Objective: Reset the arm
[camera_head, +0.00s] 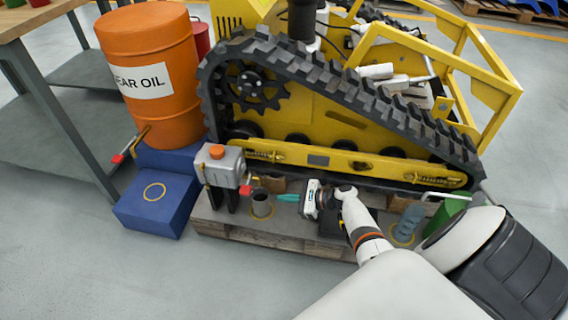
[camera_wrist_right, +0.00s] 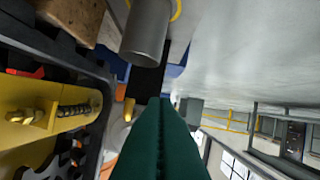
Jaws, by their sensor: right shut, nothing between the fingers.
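My right arm reaches in from the lower right of the head view. Its right gripper (camera_head: 288,198) has green fingers pointing left, low over the wooden pallet in front of the yellow tracked machine. In the right wrist view the green fingers (camera_wrist_right: 160,112) are pressed together with nothing between them. A grey metal cylinder (camera_head: 262,206) stands on the pallet just left of the fingertips; it also shows at the top of the right wrist view (camera_wrist_right: 146,32). I cannot tell whether the fingertips touch it. My left gripper is not in view.
The yellow tracked machine (camera_head: 310,105) stands close behind the gripper. A grey device with an orange cap (camera_head: 222,168) is on the left part of the pallet (camera_head: 275,240). An orange oil drum (camera_head: 155,75), blue blocks (camera_head: 158,205) and a workbench (camera_head: 35,18) are at left. The front floor is clear.

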